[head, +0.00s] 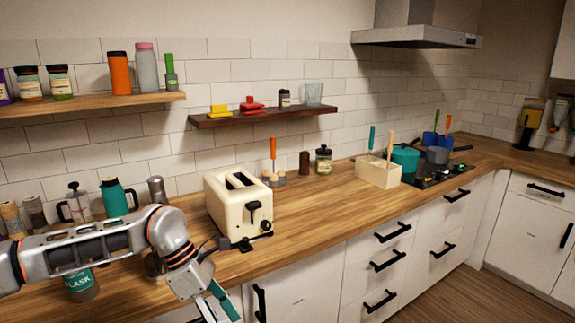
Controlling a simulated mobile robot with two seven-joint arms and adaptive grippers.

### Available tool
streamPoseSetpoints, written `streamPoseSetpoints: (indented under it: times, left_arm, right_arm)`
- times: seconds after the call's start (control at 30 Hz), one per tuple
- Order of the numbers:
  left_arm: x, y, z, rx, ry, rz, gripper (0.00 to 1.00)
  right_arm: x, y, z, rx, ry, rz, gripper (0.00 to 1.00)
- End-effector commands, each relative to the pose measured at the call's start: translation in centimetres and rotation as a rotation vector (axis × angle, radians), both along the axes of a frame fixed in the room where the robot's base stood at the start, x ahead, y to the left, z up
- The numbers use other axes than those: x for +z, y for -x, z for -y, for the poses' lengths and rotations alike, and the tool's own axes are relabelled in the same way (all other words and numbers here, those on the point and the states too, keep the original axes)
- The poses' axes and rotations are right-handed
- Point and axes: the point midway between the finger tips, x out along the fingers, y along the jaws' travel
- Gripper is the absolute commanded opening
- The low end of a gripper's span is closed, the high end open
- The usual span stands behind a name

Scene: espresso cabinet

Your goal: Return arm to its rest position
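My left arm (95,247) comes in from the left edge of the head view and reaches across the front of the wooden counter. Its wrist bends down at the counter's front edge. My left gripper (217,306) points down at the bottom of the picture, in front of the white cabinets and left of the cabinet door handle. A teal part shows on it, but its fingertips are cut off or too unclear to tell whether it is open. My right arm and gripper are not in view.
A cream toaster (237,206) stands close to the right of my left wrist. A flask (80,284) stands beneath my forearm, partly hidden. A teal jug (117,199) and a glass press (76,205) stand behind the arm.

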Motion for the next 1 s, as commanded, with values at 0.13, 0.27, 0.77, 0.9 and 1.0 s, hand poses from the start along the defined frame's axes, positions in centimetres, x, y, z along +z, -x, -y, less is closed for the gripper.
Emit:
streamPoseSetpoints:
  times: [0.13, 0.27, 0.77, 0.9, 1.0]
  left_arm:
    - [-0.9, 4.5, 8.6, 0.059, 0.258, -0.151, 0.52]
    - [0.4, 7.2, 14.4, 0.157, 0.473, -0.3, 0.52]
    - [6.1, 5.8, 19.9, 0.844, 1.152, -1.037, 0.52]
    - [4.1, 3.5, 16.9, 1.109, 1.283, -1.268, 0.52]
    - [1.1, 2.2, 13.9, 1.318, 1.359, -1.429, 0.52]
  right_arm:
    - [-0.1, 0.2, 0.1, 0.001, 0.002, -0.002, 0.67]
    - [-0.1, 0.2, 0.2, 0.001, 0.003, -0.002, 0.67]
    - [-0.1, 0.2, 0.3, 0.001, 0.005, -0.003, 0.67]
    - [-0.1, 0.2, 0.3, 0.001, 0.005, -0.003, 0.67]
    - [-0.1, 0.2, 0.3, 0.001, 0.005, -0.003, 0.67]
